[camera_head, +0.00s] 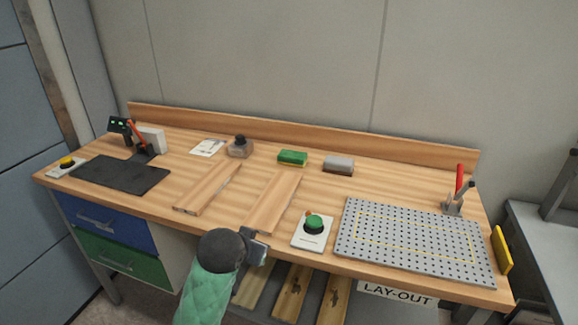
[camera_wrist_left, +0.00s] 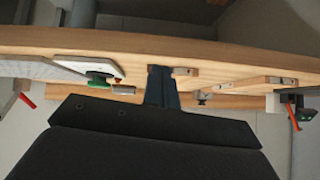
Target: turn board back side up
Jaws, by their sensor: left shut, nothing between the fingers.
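Two flat wooden boards lie on the workbench in the head view, a left board (camera_head: 207,188) and a right board (camera_head: 273,203). I cannot tell which face of either is up. My left gripper (camera_head: 258,246) is shut and empty at the bench's front edge, by the near end of the right board. In the left wrist view its dark fingers (camera_wrist_left: 161,82) reach toward the bench edge, beside a board end (camera_wrist_left: 186,72). Another board end (camera_wrist_left: 268,82) shows farther right there. Whether the fingers touch the right board is unclear. My right gripper is not in view.
A grey perforated plate (camera_head: 415,240) lies farther right, a black mat (camera_head: 120,175) far left. More boards (camera_head: 292,292) rest below the bench.

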